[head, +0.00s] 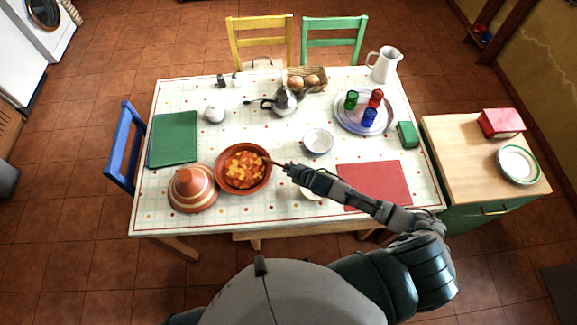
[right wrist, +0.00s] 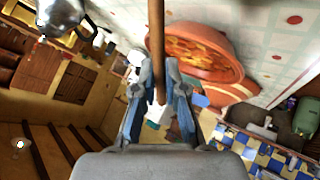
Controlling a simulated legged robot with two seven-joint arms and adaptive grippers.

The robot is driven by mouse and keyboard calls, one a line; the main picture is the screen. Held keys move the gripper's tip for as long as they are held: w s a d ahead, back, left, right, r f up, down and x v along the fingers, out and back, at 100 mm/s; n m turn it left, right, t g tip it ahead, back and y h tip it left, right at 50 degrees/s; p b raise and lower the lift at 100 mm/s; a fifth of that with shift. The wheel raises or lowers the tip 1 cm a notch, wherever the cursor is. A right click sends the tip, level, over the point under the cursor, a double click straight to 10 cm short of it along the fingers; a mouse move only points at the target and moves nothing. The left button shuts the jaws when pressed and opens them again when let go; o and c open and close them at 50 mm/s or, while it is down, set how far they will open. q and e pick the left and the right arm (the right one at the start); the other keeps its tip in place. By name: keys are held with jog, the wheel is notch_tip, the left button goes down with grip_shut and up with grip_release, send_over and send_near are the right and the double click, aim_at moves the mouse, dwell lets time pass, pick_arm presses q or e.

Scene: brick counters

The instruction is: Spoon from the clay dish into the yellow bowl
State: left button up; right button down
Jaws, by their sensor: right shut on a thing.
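The round clay dish (head: 223,184) holds red-orange stew with yellow pieces, at the left front of the table. It also shows at the top of the right wrist view (right wrist: 238,62). My right gripper (head: 288,168) is just right of the dish, shut on the brown handle of the wooden spoon (head: 271,161). The handle runs between its fingers in the right wrist view (right wrist: 157,40). The spoon reaches over the dish's right rim; I cannot tell how deep its head is. A pale yellowish bowl (head: 309,194) is mostly hidden under my right forearm. My left gripper is out of view.
A striped clay lid (head: 193,188) stands left of the dish. A white-blue bowl (head: 318,141) and a metal teapot (head: 284,103) stand behind the gripper.

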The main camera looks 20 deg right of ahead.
jog(key=shift+s+f+t+h, duration=0.15)
jog(key=shift+f+t+h, duration=0.15)
jog(key=shift+f+t, duration=0.1)
jog(key=shift+d+f+t+h+b, duration=0.1)
jog(key=shift+t+h+b, duration=0.4)
jog(key=shift+b, duration=0.5)
pick_arm(q)
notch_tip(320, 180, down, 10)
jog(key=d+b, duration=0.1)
jog(key=b, duration=0.7)
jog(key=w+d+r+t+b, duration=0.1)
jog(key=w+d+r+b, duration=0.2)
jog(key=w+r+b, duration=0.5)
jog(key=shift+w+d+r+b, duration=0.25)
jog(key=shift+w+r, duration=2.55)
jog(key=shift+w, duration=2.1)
pick_arm(e)
jog(key=shift+s+a+f+n+t+h, duration=0.15)
jog(key=shift+a+t+h, duration=0.1)
jog(key=shift+t+h, duration=0.75)
jog(key=shift+s+a+n+t+h, duration=0.1)
jog(key=shift+a+t+h, duration=0.1)
jog(key=shift+t+h, duration=0.8)
jog(key=shift+s+a+f+n+t+h, duration=0.2)
jog(key=shift+t+h, duration=0.4)
jog(key=shift+t, duration=0.8)
